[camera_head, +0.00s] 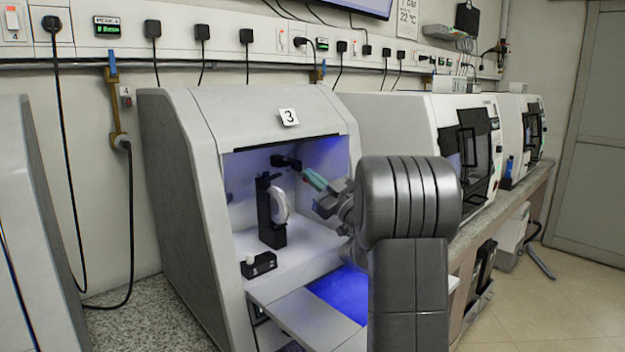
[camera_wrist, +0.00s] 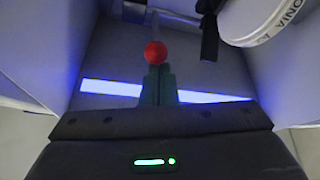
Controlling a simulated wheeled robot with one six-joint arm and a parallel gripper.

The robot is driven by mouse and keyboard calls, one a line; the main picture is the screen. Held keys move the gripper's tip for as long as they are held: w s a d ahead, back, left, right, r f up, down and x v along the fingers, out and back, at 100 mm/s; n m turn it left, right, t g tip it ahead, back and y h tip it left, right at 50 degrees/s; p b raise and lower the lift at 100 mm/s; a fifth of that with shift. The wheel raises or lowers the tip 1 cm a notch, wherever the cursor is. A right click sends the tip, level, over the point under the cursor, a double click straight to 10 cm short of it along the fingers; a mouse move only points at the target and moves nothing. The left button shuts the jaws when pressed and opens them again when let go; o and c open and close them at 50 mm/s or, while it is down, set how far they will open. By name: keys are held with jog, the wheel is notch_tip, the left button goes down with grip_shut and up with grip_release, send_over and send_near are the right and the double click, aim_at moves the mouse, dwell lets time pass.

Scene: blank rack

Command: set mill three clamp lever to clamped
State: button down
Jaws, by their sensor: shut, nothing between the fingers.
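Mill three (camera_head: 222,165) stands open, marked with a "3" label. Inside it, a black holder (camera_head: 265,215) carries a white disc (camera_head: 280,203), whose lettered rim also shows at the upper right of the wrist view (camera_wrist: 262,38). A red ball knob (camera_wrist: 155,52), which appears to be the clamp lever's end, is right at my fingertips in the wrist view, with a thin pale rod above it. I cannot tell whether they touch. The knob is not visible in the head view. My gripper (camera_head: 313,179) is inside the opening, its green fingers (camera_wrist: 158,72) shut and empty.
A black block with a pale knob (camera_head: 258,264) sits at the opening's lower left. A dark spindle part (camera_head: 286,161) hangs near my fingers. The mill's side walls are close around the gripper. More mills (camera_head: 470,150) stand to the right.

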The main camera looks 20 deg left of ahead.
jog(key=s+d+b, duration=0.1)
jog(key=s+d, duration=0.2)
jog(key=d, duration=0.9)
jog(key=shift+s+d+f, duration=0.2)
jog(key=shift+s+d, duration=0.05)
jog(key=s+a+r+m+t+h+p, duration=0.1)
jog(key=s+a+r+h+p, duration=0.3)
jog(key=p, duration=0.9)
notch_tip(320, 180, up, 2)
jog(key=t+h, duration=0.1)
jog(key=h, duration=0.2)
jog(key=shift+s+a+r, duration=0.15)
jog(key=shift+s+a, duration=0.05)
jog(key=shift+a, duration=0.1)
jog(key=w+a+f+p, duration=0.1)
jog(key=w+a+f, duration=0.3)
jog(key=w+a, duration=0.3)
jog(key=shift+a+f, duration=0.2)
jog(key=shift+a, duration=0.45)
